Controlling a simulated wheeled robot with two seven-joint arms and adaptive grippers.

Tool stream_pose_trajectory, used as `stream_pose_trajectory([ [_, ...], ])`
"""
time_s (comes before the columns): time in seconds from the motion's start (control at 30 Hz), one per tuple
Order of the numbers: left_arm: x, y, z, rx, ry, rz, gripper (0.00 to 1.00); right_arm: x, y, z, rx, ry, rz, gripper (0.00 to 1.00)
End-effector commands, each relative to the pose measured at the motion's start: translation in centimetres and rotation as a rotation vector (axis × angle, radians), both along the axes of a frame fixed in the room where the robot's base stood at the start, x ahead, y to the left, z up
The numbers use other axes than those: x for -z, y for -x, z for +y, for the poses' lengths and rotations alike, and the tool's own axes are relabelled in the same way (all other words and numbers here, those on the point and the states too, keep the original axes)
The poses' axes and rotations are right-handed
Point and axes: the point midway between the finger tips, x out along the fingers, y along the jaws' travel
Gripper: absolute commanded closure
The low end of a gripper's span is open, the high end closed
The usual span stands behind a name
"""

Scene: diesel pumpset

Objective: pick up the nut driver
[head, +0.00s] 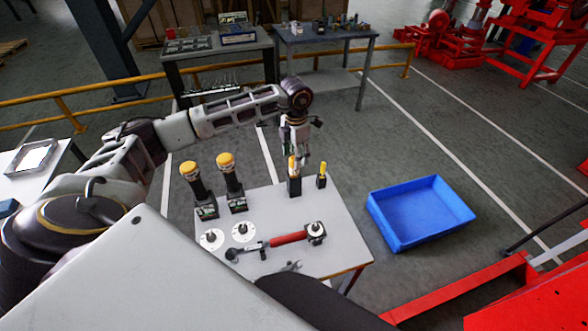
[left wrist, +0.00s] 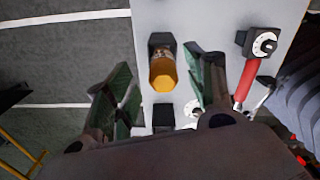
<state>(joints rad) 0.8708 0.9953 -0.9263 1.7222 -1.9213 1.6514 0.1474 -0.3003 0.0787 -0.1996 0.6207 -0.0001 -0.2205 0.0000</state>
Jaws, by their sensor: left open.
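The nut driver seems to be the yellow-handled tool (head: 293,166) standing upright in a black holder (head: 295,187) near the table's far edge. In the left wrist view its amber handle with a yellow end (left wrist: 163,76) appears between my green fingers. My left gripper (head: 302,158) is open and points down just above and beside the handle. In the left wrist view the open fingers (left wrist: 158,88) stand on either side of the handle, with gaps. Whether the fingertips reach around it is unclear. My right gripper is not in view.
On the table (head: 335,240) are a smaller yellow-topped tool (head: 322,169) close to the right, two yellow-capped black tools (head: 229,172) at left, white discs (head: 243,232), and a red-handled wrench (head: 288,239). A blue bin (head: 420,212) stands beyond the table at right.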

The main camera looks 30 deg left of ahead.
Motion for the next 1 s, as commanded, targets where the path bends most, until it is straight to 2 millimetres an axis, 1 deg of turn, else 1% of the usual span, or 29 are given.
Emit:
stream_pose_trajectory([
  [0.27,0.4,0.1,0.0,0.000,0.000,0.001,0.46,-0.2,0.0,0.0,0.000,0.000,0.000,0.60],
  [0.37,1.0,0.3,0.1,-0.001,0.000,0.001,0.46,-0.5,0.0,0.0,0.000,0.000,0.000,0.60],
  [0.57,3.1,0.8,0.1,-0.001,0.000,0.002,0.46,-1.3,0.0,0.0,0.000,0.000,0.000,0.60],
  [0.7,4.5,0.7,0.1,-0.001,0.000,0.001,0.46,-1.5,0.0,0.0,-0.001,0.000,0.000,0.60],
  [0.83,5.1,0.6,0.1,-0.001,0.000,-0.001,0.46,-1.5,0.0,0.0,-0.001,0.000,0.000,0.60],
  [1.0,5.2,0.6,0.1,-0.001,0.000,-0.001,0.46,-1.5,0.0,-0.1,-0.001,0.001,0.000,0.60],
])
